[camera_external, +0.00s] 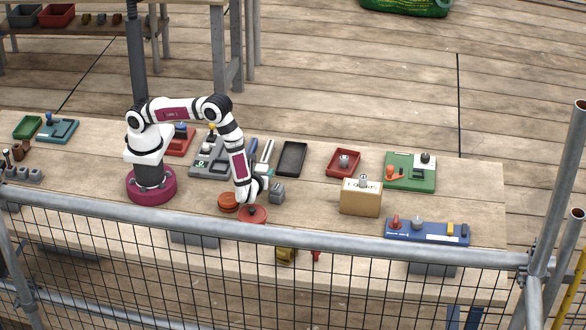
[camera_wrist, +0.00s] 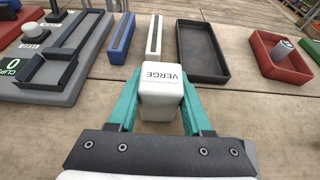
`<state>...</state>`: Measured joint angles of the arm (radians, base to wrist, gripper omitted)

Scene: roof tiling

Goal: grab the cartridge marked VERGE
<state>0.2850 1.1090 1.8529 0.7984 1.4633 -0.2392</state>
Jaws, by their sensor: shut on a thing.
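The VERGE cartridge (camera_wrist: 161,88) is a white block with dark lettering on its face. It sits between the two teal fingers of my gripper (camera_wrist: 160,100) in the wrist view, with a finger against each side. My gripper is shut on it. In the external view my gripper (camera_external: 250,190) is low over the middle of the bench, just above a red round piece. The cartridge is too small to make out clearly there. Its underside is hidden, so I cannot tell whether it touches the bench.
A black tray (camera_wrist: 202,50) and a red tray (camera_wrist: 285,57) with a grey cylinder lie beyond the cartridge. Blue (camera_wrist: 122,38) and white (camera_wrist: 154,36) slotted bars stand near it. A grey fixture (camera_wrist: 60,60) is at left. A cardboard box (camera_external: 360,198) stands right of my arm.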

